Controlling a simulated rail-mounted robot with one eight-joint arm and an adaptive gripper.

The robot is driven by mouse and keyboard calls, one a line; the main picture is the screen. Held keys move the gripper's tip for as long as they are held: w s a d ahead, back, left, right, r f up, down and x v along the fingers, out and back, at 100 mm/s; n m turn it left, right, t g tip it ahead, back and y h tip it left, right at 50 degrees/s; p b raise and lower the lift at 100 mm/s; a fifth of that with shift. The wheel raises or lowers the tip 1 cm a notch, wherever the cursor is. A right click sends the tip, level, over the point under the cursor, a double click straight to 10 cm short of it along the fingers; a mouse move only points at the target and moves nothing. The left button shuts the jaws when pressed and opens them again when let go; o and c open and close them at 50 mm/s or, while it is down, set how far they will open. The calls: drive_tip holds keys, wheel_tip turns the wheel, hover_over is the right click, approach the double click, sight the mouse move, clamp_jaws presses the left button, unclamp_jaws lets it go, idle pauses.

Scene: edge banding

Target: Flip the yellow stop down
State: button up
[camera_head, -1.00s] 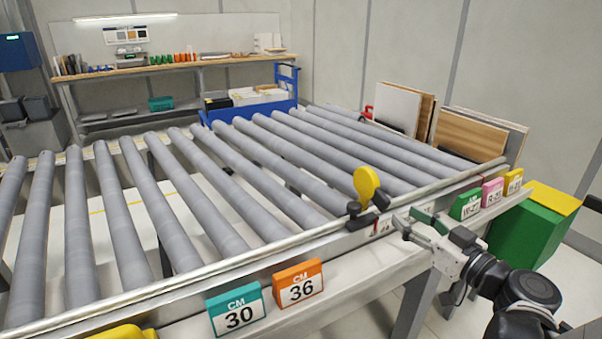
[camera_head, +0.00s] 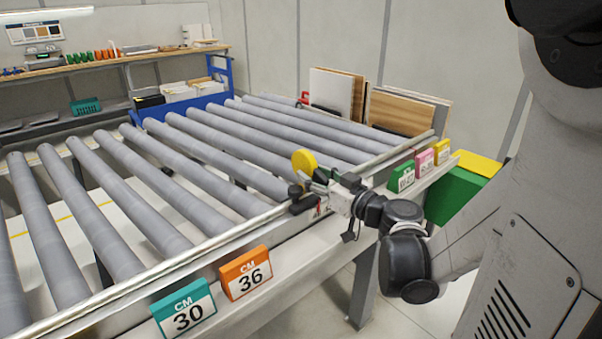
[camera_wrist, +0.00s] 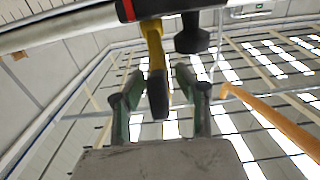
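The yellow stop (camera_head: 304,161) stands upright on the near rail of the roller conveyor, its round yellow disc raised above a dark pivot. My gripper (camera_head: 322,179) is right beside it, on its right side, at the rail. In the wrist view the stop's yellow stem (camera_wrist: 153,42) comes down from the top and ends in a dark tip. My gripper (camera_wrist: 159,80) has its two green-padded fingers spread, one on each side of that dark tip. I see gaps beside it, and the fingers do not look closed on it.
An orange CM 36 sign (camera_head: 246,272) and a teal CM 30 sign (camera_head: 184,308) stand along the front ledge. Green, pink and yellow tags (camera_head: 425,161) stand to the right. Leaning boards (camera_head: 400,110) are behind. The rollers (camera_head: 150,200) carry nothing.

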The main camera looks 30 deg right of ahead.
drive_tip(key=shift+c, duration=0.3)
clamp_jaws()
